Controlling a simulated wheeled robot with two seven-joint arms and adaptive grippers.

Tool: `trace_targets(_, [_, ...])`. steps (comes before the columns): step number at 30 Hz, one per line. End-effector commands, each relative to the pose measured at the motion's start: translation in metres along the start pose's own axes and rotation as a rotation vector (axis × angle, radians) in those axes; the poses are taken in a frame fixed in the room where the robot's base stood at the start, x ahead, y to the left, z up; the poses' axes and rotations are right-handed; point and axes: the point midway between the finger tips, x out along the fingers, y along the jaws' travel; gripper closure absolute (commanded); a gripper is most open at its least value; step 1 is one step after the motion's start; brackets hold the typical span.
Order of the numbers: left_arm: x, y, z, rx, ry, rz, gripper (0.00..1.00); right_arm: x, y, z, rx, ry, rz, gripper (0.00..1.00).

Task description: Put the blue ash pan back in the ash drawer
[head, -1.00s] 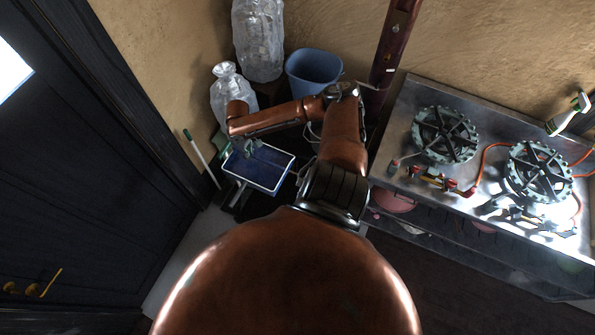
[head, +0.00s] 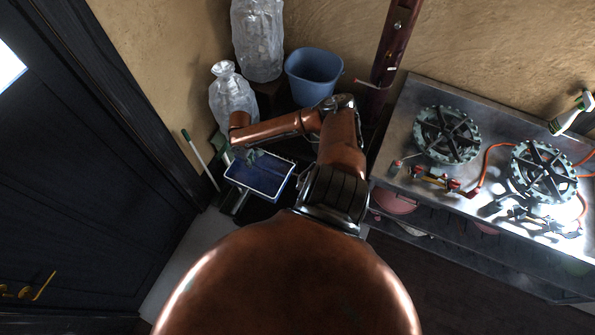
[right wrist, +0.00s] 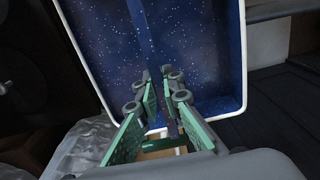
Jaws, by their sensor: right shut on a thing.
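The blue ash pan (head: 266,176), a shallow tray with a pale rim and white-speckled blue inside, is held in the back left corner of the room. It also fills the upper part of the right wrist view (right wrist: 205,60). My right gripper (head: 252,155) is shut on the pan at its near edge in the wrist view, where its green-padded fingers (right wrist: 163,85) sit close together. The exact grip point is partly hidden by the fingers. I cannot make out the ash drawer; dark shapes lie under and beside the pan. My left gripper is not in view.
A dark door (head: 80,180) is on the left. A metal bench (head: 400,150) with two burners (head: 447,134) is on the right.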

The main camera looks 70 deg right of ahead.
Motion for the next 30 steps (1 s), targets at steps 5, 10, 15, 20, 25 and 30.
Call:
trace_targets(5, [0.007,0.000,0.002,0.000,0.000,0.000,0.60,0.013,0.000,-0.001,0.000,0.002,0.000,1.00])
trace_targets(10, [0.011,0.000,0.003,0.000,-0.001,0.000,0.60,0.024,0.000,-0.001,-0.001,0.002,0.000,1.00])
trace_targets(15, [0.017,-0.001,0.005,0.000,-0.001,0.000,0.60,0.035,0.000,-0.001,-0.001,0.002,0.000,1.00])
trace_targets(20, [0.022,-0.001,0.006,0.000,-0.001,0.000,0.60,0.046,0.000,-0.001,0.000,0.002,-0.001,1.00])
trace_targets(25, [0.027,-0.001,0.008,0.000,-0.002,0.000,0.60,0.057,0.001,-0.001,0.000,0.002,0.000,1.00])
trace_targets(30, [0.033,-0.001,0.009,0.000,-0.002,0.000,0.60,0.069,0.001,-0.001,0.000,0.001,0.001,1.00])
